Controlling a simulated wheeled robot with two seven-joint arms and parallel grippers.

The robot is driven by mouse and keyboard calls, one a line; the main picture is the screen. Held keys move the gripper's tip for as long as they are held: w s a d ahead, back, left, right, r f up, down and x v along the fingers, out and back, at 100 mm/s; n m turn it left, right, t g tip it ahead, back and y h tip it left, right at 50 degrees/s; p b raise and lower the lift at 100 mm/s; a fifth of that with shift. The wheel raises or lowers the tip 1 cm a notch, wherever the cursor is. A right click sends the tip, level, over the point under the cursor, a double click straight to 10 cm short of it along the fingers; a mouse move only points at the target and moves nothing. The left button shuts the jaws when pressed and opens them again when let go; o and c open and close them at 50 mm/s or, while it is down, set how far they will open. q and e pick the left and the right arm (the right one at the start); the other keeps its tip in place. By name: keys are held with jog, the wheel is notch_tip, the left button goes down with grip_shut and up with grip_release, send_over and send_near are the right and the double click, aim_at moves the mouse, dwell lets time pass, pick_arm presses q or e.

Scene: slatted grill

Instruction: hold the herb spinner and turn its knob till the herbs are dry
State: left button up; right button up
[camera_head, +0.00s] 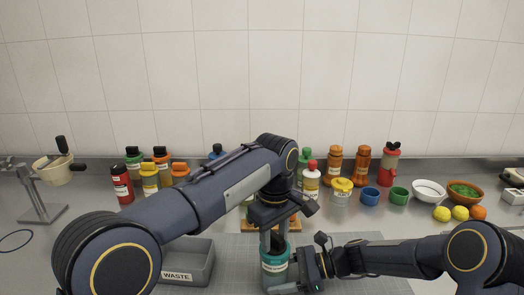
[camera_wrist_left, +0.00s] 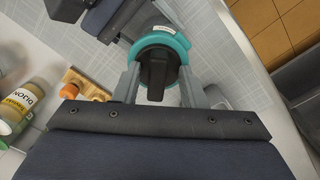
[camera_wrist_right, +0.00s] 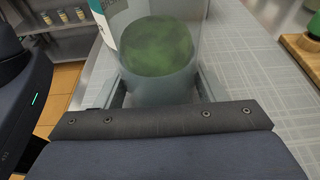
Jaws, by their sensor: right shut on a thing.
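The herb spinner (camera_head: 275,265) stands on the grey mat at the front middle, with a teal lid and a black knob. The right wrist view shows its clear body with green herbs (camera_wrist_right: 158,48) inside. My right gripper (camera_head: 290,275) is shut around the spinner's body, low down, from the right. My left gripper (camera_head: 273,240) points down over the lid. In the left wrist view its fingers stand on both sides of the black knob (camera_wrist_left: 157,68), apart, with small gaps beside it. The teal lid (camera_wrist_left: 178,40) shows around the knob.
A grey WASTE bin (camera_head: 187,265) sits left of the spinner, under my left arm. Bottles and jars line the back, with blue (camera_head: 370,195) and green cups (camera_head: 398,195), bowls and fruit at right. A stand with a cream pot (camera_head: 55,170) is far left.

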pick_arm(q)
jog(key=shift+f, duration=0.4)
